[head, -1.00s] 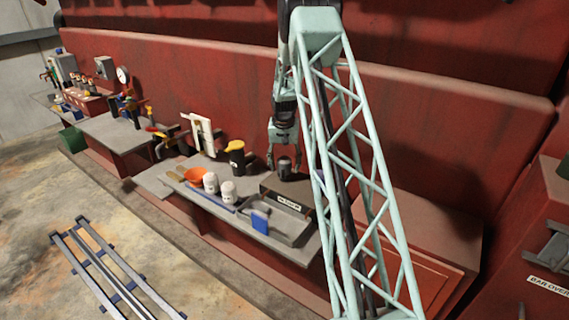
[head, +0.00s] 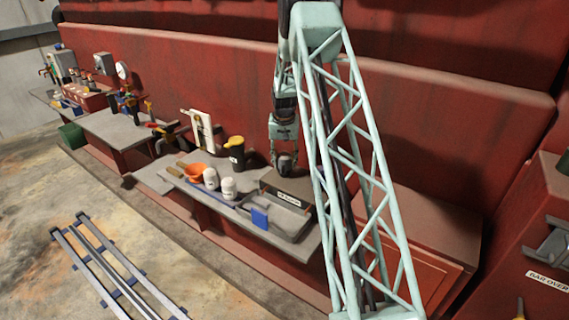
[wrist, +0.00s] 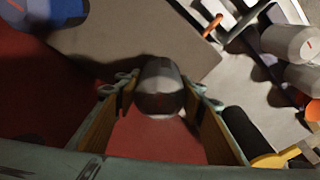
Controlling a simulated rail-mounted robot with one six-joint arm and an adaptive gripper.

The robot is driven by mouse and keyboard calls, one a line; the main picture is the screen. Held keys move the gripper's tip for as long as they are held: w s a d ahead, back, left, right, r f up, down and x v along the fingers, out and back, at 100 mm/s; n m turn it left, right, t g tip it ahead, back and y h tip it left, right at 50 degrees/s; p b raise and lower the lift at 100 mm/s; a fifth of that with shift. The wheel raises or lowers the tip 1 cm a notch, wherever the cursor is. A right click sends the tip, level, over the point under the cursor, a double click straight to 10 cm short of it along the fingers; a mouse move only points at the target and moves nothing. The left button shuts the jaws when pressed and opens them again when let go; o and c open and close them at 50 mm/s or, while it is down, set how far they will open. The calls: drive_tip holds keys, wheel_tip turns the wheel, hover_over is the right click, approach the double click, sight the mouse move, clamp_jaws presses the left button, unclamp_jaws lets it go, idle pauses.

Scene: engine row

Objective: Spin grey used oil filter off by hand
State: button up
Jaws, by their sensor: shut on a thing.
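The grey used oil filter (head: 286,165) is a short dark grey cylinder above the dark box with a white label (head: 289,199) on the bench. My gripper (head: 283,152) reaches down to it from above. In the wrist view the filter (wrist: 160,88) lies between the fingertips of my gripper (wrist: 159,95), one finger on each side. The gripper is shut on it. The filter's seat is hidden in both views.
Close by on the bench (head: 185,182) stand a dark jug with a yellow top (head: 236,152), two white bottles, an orange funnel (head: 195,172) and a blue item (head: 260,218) at a grey tray. The red wall (head: 400,120) rises close behind.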

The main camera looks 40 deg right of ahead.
drive_tip(key=shift+n, duration=0.4)
drive_tip(key=shift+n+b, duration=0.35)
drive_tip(key=shift+n, duration=1.15)
drive_tip(key=shift+n+y+b, duration=0.6)
drive_tip(key=shift+n+b, duration=0.4)
drive_tip(key=shift+n, duration=1.2)
drive_tip(key=shift+n+y+b, duration=0.3)
drive_tip(key=shift+n+b, duration=0.9)
drive_tip(key=shift+n, duration=1.3)
drive_tip(key=shift+r+n+y+b, duration=0.1)
drive_tip(key=shift+n+y+b, duration=0.35)
drive_tip(key=shift+n, duration=1.45)
drive_tip(key=o, duration=1.1)
drive_tip(key=shift+c, duration=0.2)
drive_tip(key=shift+r, duration=0.1)
